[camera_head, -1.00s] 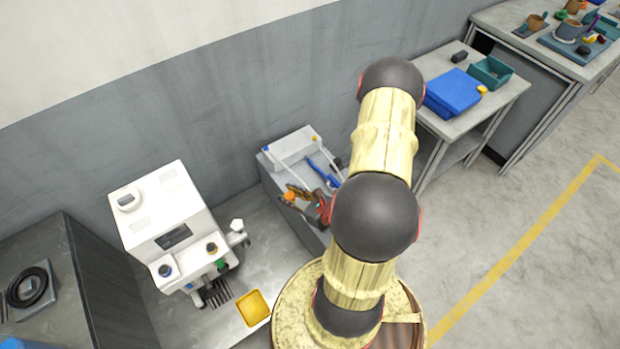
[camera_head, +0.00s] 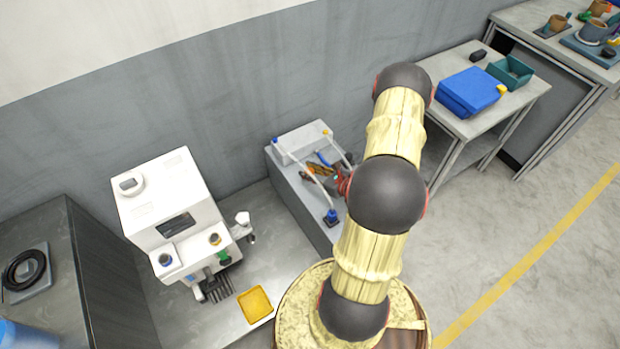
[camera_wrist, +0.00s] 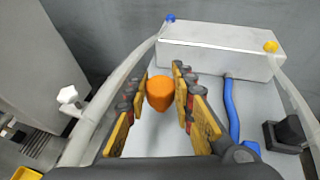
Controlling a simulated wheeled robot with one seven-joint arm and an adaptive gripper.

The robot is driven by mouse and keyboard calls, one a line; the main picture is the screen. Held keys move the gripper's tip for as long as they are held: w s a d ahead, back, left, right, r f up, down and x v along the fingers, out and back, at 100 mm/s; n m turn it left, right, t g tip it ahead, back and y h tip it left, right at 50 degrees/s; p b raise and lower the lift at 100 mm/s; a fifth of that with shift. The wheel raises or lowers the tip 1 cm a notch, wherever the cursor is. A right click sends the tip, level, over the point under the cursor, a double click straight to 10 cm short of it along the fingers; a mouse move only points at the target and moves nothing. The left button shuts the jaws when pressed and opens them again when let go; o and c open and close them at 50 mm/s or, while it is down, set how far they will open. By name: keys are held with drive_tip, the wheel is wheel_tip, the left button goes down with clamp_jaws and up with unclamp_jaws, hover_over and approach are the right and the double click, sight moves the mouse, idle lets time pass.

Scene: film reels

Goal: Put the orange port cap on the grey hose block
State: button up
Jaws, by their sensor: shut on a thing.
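The orange port cap (camera_wrist: 159,93) sits between the fingers of my gripper (camera_wrist: 161,84) in the wrist view, with the fingers shut on it. In the head view my gripper (camera_head: 322,176) is over the grey stand, partly hidden by my arm. The hose block (camera_wrist: 215,48) is a pale grey box just beyond the cap in the wrist view, with a blue fitting at its left end and a yellow one at its right. It also shows in the head view (camera_head: 300,141), at the back of the stand. The cap appears apart from the block.
Pale hoses run forward from the block on both sides of my gripper. A blue hose (camera_wrist: 230,105) and a black fitting (camera_wrist: 285,134) lie to the right. A white machine (camera_head: 172,215) and yellow tray (camera_head: 256,303) stand left of the grey stand (camera_head: 296,196).

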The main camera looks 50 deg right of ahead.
drive_tip(key=shift+w+d+f, duration=0.1)
drive_tip(key=shift+d+f, duration=0.05)
drive_tip(key=shift+f, duration=0.1)
drive_tip(key=shift+w+d+f+b, duration=0.15)
drive_tip(key=shift+f+b, duration=0.35)
drive_tip(key=shift+f, duration=0.4)
drive_tip(key=shift+s+d+f+b, duration=0.1)
drive_tip(key=shift+f+b, duration=0.4)
drive_tip(key=shift+f, duration=0.35)
drive_tip(key=shift+f, duration=0.2)
drive_tip(key=o, duration=0.9)
drive_tip(key=shift+r, duration=0.1)
